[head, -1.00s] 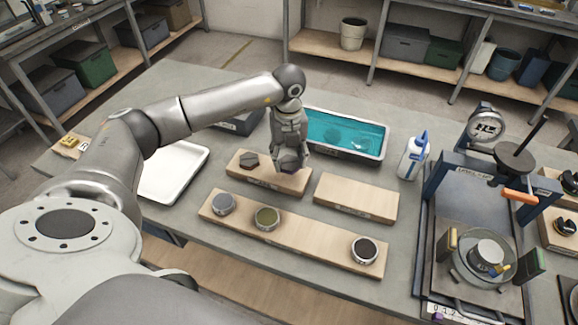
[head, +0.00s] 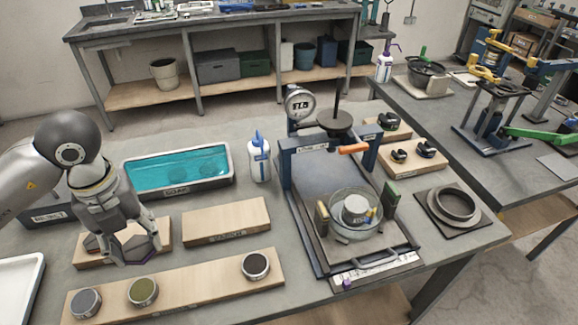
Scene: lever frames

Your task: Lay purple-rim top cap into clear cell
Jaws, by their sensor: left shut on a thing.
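My left gripper (head: 136,258) is at the left, over the right part of a short wooden board (head: 88,262). It is shut on a dark piece with a purple tint, the purple-rim top cap (head: 137,248), mostly hidden by the fingers. Whether the cap is clear of the board I cannot tell. Another dark cap (head: 94,243) sits on the board's left part, partly behind the gripper. The clear cell (head: 338,229) is a round see-through dish on the lever frame's base, with a pale metal cylinder (head: 355,208) inside. My right gripper is not in view.
The lever frame (head: 300,215) has a dial, a dark disc and an orange handle. Upright blocks flank the cell. A wash bottle (head: 259,158), a teal soak tray (head: 178,191), an empty board (head: 226,221) and a board with several round discs (head: 200,284) lie between.

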